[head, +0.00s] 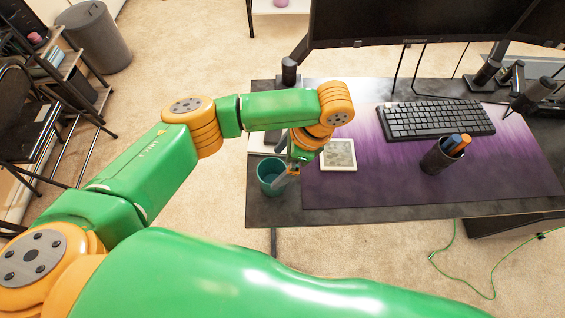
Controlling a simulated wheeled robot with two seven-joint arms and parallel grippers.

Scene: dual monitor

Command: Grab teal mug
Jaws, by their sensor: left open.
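The teal mug (267,172) stands upright near the left end of the dark desk, with its open top facing up. My left gripper (285,178) points down at the mug's right side, with its grey fingers overlapping the mug's right edge in the picture. It is open. I cannot tell whether the fingers touch the mug or straddle its wall or handle. The mug's right side is partly hidden by the gripper. My right gripper is not in view.
The desk (345,211) has a purple mat (380,180), a white square coaster-like item (338,155), a keyboard (435,118) and a dark pen cup (440,158). Monitors (420,20) stand at the back. A grey bin (95,40) and a chair (25,115) are at left.

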